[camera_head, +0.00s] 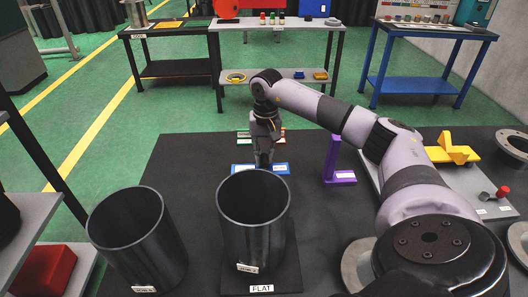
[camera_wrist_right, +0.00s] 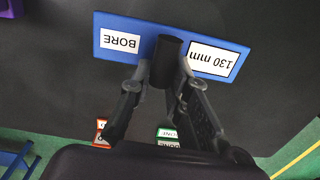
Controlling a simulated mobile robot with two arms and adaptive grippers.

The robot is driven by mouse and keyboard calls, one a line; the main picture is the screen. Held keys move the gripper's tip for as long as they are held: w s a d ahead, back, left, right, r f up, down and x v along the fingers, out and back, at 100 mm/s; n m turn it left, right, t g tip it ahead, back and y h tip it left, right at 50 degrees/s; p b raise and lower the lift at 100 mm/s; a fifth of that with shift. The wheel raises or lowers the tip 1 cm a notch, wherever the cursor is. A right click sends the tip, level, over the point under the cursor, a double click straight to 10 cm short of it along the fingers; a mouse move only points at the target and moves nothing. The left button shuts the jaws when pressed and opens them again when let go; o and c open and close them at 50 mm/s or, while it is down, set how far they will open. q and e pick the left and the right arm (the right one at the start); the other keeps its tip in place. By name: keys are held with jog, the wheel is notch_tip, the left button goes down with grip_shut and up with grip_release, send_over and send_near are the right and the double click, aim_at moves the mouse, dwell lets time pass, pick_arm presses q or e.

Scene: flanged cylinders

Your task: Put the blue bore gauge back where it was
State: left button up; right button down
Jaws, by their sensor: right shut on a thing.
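The blue bore gauge is a flat blue bar with labels reading "BORE" and "130 mm" and a dark upright handle; it shows in the head view (camera_head: 281,169) and in the right wrist view (camera_wrist_right: 150,33). My right gripper (camera_head: 264,163) is shut on the handle, its fingers on either side of it in the wrist view (camera_wrist_right: 165,88). The gauge is behind the right dark cylinder (camera_head: 254,225). I cannot tell whether it touches the dark tabletop. My left gripper is not in view.
The right cylinder stands on a plate labelled "FLAT" (camera_head: 262,289). Another open cylinder (camera_head: 140,240) stands left. A purple stand (camera_head: 333,160) is right of the gauge. Green and orange labelled pieces (camera_wrist_right: 167,132) lie beyond it. The tabletop left of the gauge is clear.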

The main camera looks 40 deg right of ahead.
jog(key=shift+f+b, duration=0.4)
jog(key=shift+f, duration=0.25)
jog(key=c, duration=1.4)
grip_release()
jog(key=shift+c, duration=0.2)
notch_tip(320, 180, up, 12)
jog(key=shift+s+d, duration=0.1)
